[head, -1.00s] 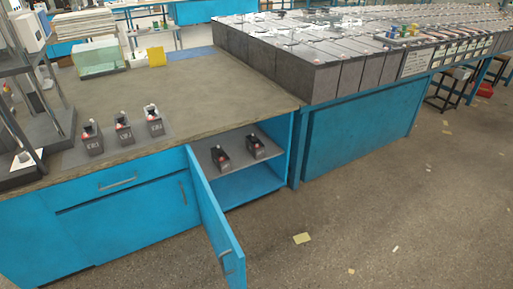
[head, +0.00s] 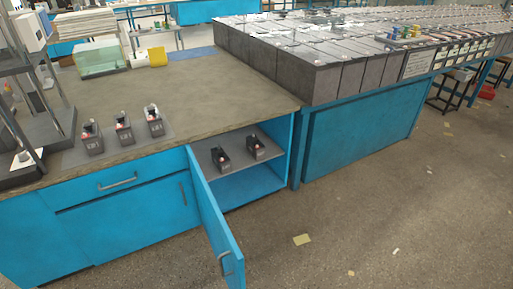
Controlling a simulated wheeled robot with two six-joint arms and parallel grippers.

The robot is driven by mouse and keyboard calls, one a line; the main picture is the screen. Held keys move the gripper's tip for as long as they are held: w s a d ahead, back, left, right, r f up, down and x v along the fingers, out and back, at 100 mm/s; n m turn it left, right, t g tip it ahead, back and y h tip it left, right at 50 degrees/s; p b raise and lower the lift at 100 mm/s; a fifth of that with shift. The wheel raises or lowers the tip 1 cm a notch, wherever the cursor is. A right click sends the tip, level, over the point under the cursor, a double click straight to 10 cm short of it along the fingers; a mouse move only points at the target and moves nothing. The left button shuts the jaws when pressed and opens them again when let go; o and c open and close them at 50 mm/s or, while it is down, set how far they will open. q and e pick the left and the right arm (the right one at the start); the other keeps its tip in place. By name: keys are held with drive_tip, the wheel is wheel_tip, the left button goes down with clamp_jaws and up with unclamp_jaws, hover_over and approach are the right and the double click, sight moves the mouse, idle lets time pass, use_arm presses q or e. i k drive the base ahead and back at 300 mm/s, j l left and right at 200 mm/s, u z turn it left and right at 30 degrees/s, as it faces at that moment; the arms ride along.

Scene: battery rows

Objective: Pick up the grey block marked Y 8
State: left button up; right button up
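Several small dark grey blocks with pale and red tops show in the head view. Three stand in a row on a grey mat (head: 65,162) on the bench: a left one (head: 92,143), a middle one (head: 124,132) and a right one (head: 155,126). Two more stand on the shelf (head: 237,151) inside the open cupboard: a left one (head: 221,161) and a right one (head: 256,150). Their front markings are too small to read, so I cannot tell which is Y 8. Neither of my grippers is in view.
The blue cupboard door (head: 213,215) stands open toward me. A glass tank (head: 99,58) and a yellow box (head: 157,57) stand at the back of the bench (head: 210,95). Large grey battery cells (head: 290,75) fill the table at right. The floor at right is mostly clear.

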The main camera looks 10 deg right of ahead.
sight(255, 149)
drive_tip(key=i+l, duration=0.15)
drive_tip(key=l, duration=0.2)
drive_tip(key=i+l+u, duration=0.1)
drive_tip(key=l, duration=0.25)
drive_tip(key=i+l, duration=0.15)
drive_tip(key=l, duration=0.25)
drive_tip(key=i+l, duration=0.15)
drive_tip(key=l, duration=0.2)
drive_tip(key=i+l+u, duration=0.1)
drive_tip(key=l, duration=0.25)
